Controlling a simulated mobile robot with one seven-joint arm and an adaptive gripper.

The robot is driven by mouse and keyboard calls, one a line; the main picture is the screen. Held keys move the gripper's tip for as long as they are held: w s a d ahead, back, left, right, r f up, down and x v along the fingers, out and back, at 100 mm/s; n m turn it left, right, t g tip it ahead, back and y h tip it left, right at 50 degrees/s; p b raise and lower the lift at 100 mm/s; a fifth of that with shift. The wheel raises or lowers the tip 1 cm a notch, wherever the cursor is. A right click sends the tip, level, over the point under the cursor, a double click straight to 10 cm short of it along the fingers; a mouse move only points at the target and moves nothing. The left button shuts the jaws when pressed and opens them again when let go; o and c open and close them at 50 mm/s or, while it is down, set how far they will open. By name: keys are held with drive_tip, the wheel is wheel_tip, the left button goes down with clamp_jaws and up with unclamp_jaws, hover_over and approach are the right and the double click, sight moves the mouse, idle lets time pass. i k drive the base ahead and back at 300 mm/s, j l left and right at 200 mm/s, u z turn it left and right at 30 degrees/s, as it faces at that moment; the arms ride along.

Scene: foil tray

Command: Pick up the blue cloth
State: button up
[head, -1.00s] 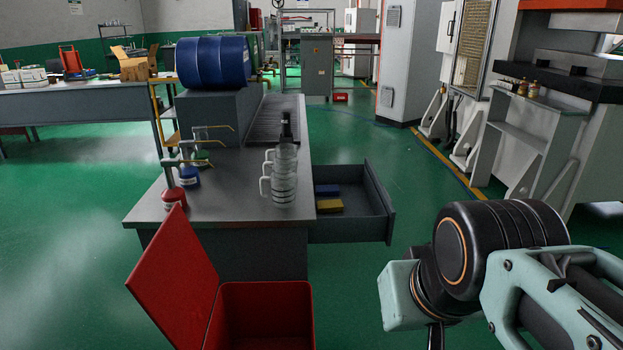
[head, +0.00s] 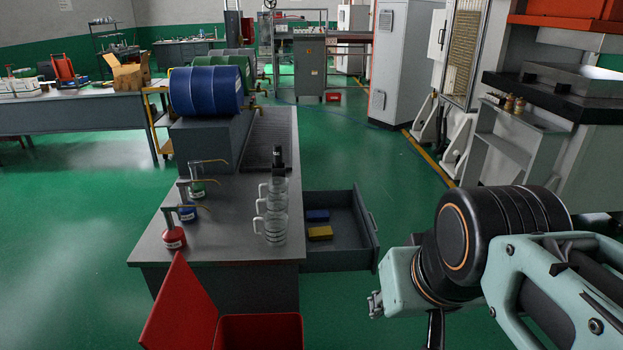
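The blue cloth (head: 317,215) looks like a small, flat blue block. It lies in the open grey drawer (head: 340,262) at the right side of the workbench, behind a yellow folded piece (head: 320,233). My arm fills the lower right of the head view. Only a small grey part of my gripper (head: 375,304) shows at the left edge of the pale green wrist, in front of the drawer and to its lower right. It is apart from the cloth. Its fingers are too hidden to tell if they are open.
Glass jugs (head: 272,215) stand on the bench (head: 225,235) near its drawer side. Pump bottles, one of them red (head: 173,237), stand at its left, and a blue drum (head: 206,90) behind. A red open-lidded bin (head: 262,330) stands in front. Green floor is clear right of the drawer.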

sight(317, 215)
drive_tip(key=i+l+z, duration=0.95)
drive_tip(key=i+l, duration=0.15)
drive_tip(key=i, duration=0.2)
drive_tip(key=i+l+u, duration=0.15)
drive_tip(key=i, duration=0.4)
drive_tip(key=i+l+u, duration=0.1)
drive_tip(key=i, duration=0.45)
drive_tip(key=i+u, duration=0.45)
drive_tip(key=i+l+u, duration=0.15)
drive_tip(key=i+u, duration=0.6)
drive_tip(key=u, duration=0.15)
drive_tip(key=i+l+u, duration=0.2)
drive_tip(key=u, duration=0.3)
drive_tip(key=i+l+u, duration=0.25)
drive_tip(key=u, duration=0.2)
drive_tip(key=i+l+u, duration=0.2)
drive_tip(key=l+u, duration=0.15)
drive_tip(key=u, duration=0.15)
drive_tip(key=i+l+u, duration=0.15)
drive_tip(key=l+u, duration=0.2)
drive_tip(key=i+l+u, duration=0.1)
drive_tip(key=l+u, duration=0.25)
drive_tip(key=k+l+z, duration=0.15)
drive_tip(key=l, duration=0.25)
drive_tip(key=l+z, duration=0.1)
drive_tip(key=l, duration=0.3)
